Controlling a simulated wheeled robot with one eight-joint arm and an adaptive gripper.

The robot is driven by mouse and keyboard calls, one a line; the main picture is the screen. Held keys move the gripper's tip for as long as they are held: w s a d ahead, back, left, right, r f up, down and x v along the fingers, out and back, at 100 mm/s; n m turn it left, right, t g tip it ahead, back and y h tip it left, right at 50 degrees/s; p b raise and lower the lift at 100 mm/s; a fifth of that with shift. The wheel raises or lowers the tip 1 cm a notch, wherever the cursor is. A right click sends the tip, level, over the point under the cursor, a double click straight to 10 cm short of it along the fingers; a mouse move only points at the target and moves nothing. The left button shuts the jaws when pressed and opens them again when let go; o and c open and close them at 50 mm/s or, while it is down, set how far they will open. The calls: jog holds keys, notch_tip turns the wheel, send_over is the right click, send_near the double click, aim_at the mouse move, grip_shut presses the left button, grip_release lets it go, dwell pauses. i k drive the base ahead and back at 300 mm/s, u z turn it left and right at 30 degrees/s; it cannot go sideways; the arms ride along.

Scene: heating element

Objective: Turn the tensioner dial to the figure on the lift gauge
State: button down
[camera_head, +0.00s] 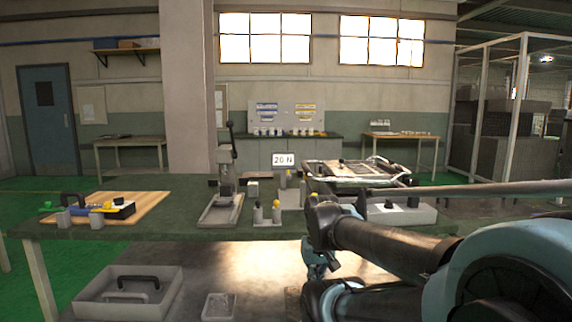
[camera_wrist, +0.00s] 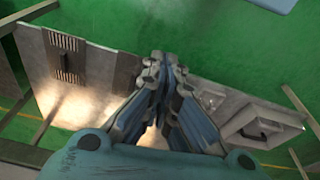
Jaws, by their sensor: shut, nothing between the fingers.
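A small white sign reading "20 N" (camera_head: 283,160) stands at the middle of the green-topped bench (camera_head: 150,227). I cannot pick out the tensioner dial with certainty. A pale box with small dark knobs (camera_head: 425,214) sits on the bench at the right, partly hidden behind my arm. My gripper shows in the wrist view (camera_wrist: 164,60), fingers together and empty, pointing down over a lower shelf and the green floor. In the head view my arm's links fill the lower right, and the fingertips are hard to make out there. Nothing on the bench is touched by the fingers.
A lever press (camera_head: 226,165) stands mid-bench, beside small yellow-topped posts (camera_head: 276,207). A wooden board (camera_head: 150,205) with tools lies at the left. A framed tray (camera_head: 340,172) is at the back right. A grey bin (camera_head: 90,297) sits on the lower shelf (camera_wrist: 110,75).

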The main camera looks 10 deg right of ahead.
aim_at(118, 201)
jog(key=z, duration=1.75)
jog(key=k, duration=1.35)
jog(key=u, duration=1.8)
jog(key=i, duration=0.35)
